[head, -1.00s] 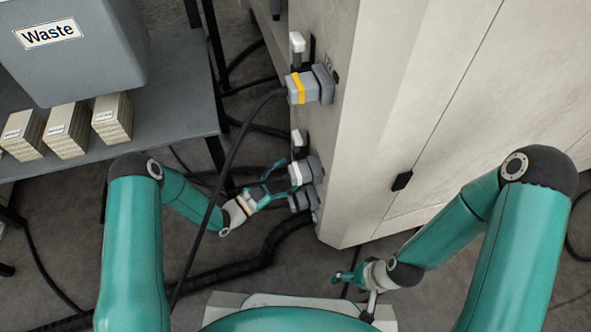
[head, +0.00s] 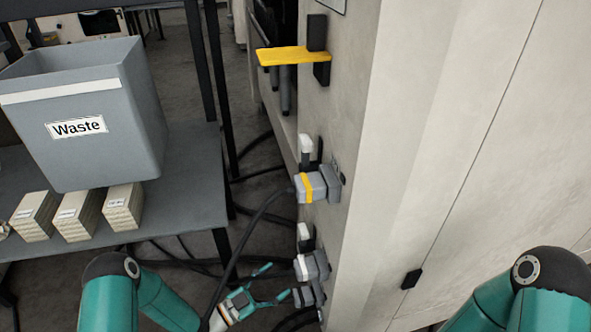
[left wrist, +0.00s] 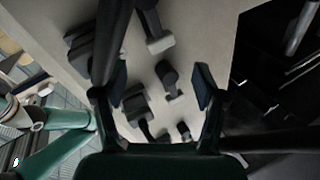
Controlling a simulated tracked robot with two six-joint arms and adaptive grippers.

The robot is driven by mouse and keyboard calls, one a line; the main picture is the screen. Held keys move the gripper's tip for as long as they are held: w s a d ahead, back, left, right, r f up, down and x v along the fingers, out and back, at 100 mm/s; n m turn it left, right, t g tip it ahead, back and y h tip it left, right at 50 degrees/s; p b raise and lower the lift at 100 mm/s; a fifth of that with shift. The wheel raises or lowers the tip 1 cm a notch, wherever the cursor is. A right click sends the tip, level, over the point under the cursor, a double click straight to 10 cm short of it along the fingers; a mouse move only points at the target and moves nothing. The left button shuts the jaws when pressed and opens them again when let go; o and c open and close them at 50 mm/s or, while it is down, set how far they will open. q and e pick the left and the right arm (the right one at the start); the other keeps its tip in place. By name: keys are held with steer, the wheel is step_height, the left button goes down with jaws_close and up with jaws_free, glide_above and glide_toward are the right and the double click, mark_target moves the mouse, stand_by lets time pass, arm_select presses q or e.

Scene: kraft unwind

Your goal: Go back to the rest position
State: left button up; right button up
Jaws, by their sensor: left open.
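My left gripper (head: 279,281) is open and empty in the head view, low beside the cabinet. Its fingers point right toward the lower grey connector (head: 309,266), with a small gap between them. In the left wrist view the spread fingers (left wrist: 161,88) frame the cabinet face, and nothing is held between them. My right arm (head: 530,295) shows only as an elbow at the bottom right of the head view; its gripper is out of frame.
The pale cabinet (head: 400,150) stands at centre right. A yellow-banded connector (head: 312,186) with a black cable and a yellow bracket (head: 293,57) stick out from its side. At left, a grey table (head: 190,190) bears a Waste bin (head: 110,150) and several small blocks.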

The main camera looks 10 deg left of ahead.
arm_select(q)
steer(key=shift+w, duration=0.1)
arm_select(e)
steer(key=shift+r, duration=0.1)
arm_select(q)
steer(key=s+a+f+n+g+y+p, duration=0.2)
steer(key=s+n+g+y+p, duration=0.75)
steer(key=s+n, duration=0.8)
steer(key=s+r+m+g+p, duration=0.1)
steer(key=s+r+p, duration=0.1)
steer(key=r+p, duration=1.6)
steer(key=s+r+m+g+p, duration=0.1)
steer(key=s+r+g+p, duration=0.1)
steer(key=r+p, duration=1.5)
step_height(320, 180, up, 2)
steer(key=shift+d+r+y+p, duration=0.25)
steer(key=shift+y+p, duration=0.15)
steer(key=shift+y, duration=0.05)
arm_select(e)
step_height(320, 180, up, 45)
arm_select(q)
steer(key=shift+s+m, duration=0.1)
steer(key=shift+m, duration=0.15)
steer(key=shift+c, duration=0.2)
